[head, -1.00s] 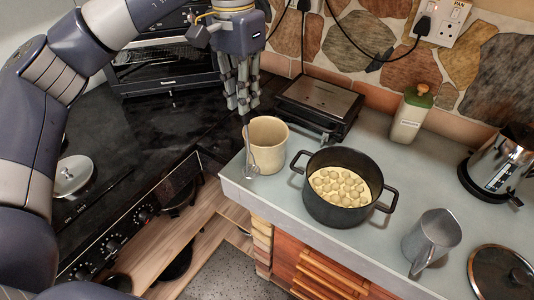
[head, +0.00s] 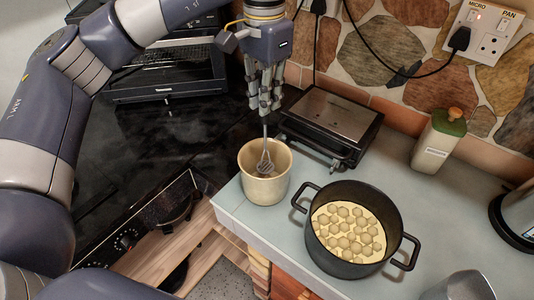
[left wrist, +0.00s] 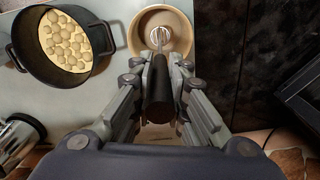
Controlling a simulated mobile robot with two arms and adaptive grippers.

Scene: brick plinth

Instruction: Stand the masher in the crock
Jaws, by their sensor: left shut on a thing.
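The masher (head: 265,163) has a thin shaft, a wire head and, in the left wrist view, a dark handle (left wrist: 161,90). My left gripper (head: 265,108) is shut on the handle, and the masher hangs nearly upright with its head down. The crock (head: 264,187) is a cream pot at the counter's left edge; it also shows in the left wrist view (left wrist: 138,25). The masher's head lies over the crock's mouth in both views. I cannot tell how deep it reaches or whether it touches. My right gripper is not in view.
A black two-handled pot (head: 318,245) with pale round pieces stands right of the crock. A black grill (head: 334,115) sits behind. The dark hob (head: 135,150) is left.

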